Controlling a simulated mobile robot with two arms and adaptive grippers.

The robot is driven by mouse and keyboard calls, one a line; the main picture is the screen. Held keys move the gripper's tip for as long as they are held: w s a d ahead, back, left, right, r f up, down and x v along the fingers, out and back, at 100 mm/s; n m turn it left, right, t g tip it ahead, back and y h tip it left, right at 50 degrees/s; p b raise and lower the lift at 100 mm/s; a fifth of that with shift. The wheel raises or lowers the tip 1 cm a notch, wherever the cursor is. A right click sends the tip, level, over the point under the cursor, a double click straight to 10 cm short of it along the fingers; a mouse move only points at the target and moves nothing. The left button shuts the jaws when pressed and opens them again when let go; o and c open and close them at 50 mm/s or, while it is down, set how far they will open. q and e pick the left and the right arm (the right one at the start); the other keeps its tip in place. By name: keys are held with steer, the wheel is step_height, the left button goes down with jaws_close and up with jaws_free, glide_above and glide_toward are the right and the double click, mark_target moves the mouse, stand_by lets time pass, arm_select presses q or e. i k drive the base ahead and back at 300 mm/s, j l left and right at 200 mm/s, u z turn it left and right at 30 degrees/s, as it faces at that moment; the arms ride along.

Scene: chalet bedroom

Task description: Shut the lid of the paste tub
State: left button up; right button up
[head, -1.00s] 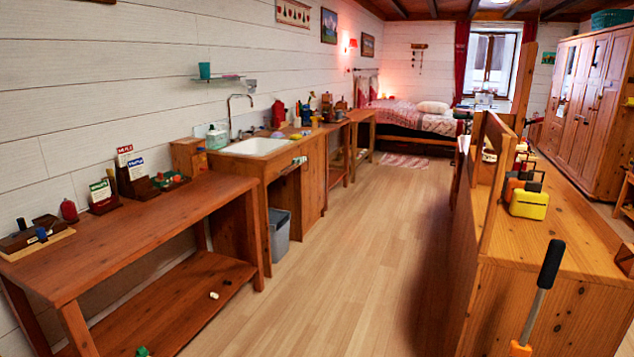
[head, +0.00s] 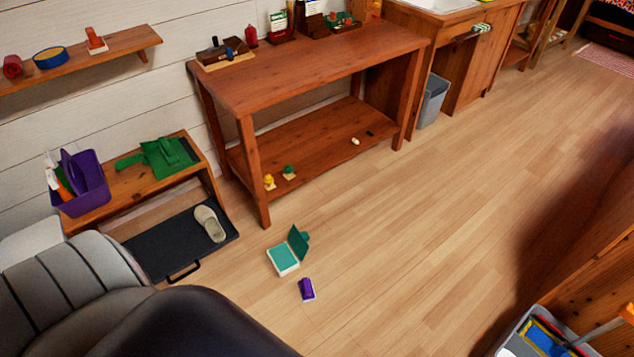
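On the floor stands a small white and teal box (head: 283,260) with its green lid (head: 299,242) raised at its back right edge. It is the only thing I see with an open lid, but I cannot tell whether it is the paste tub. A round blue container (head: 50,57) sits on the wall shelf at the upper left; its lid is too small to make out. Neither of my grippers is in view.
A purple block (head: 307,290) lies near the box. A black tray (head: 180,240) with a slipper (head: 210,223) lies before a low bench (head: 130,197). A wooden table (head: 310,65) stands behind. A grey ribbed seat (head: 65,290) fills the lower left. The middle floor is clear.

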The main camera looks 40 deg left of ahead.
mark_target(299, 240)
steer(key=i+l, duration=0.15)
steer(key=i, duration=0.7)
steer(key=i+z, duration=0.1)
steer(key=i, duration=0.35)
steer(key=i+j+z, duration=0.1)
steer(key=i, duration=0.35)
steer(key=i+j+z, duration=0.1)
steer(key=i, duration=0.35)
steer(key=i+j+z, duration=0.1)
steer(key=i+j, duration=0.2)
steer(key=i, duration=0.15)
steer(key=i+l+u, duration=0.1)
steer(key=i+l, duration=0.15)
steer(key=i, duration=0.25)
steer(key=i+l+u, duration=0.15)
steer(key=i, duration=0.35)
steer(key=l+u, duration=0.1)
steer(key=u, duration=2)
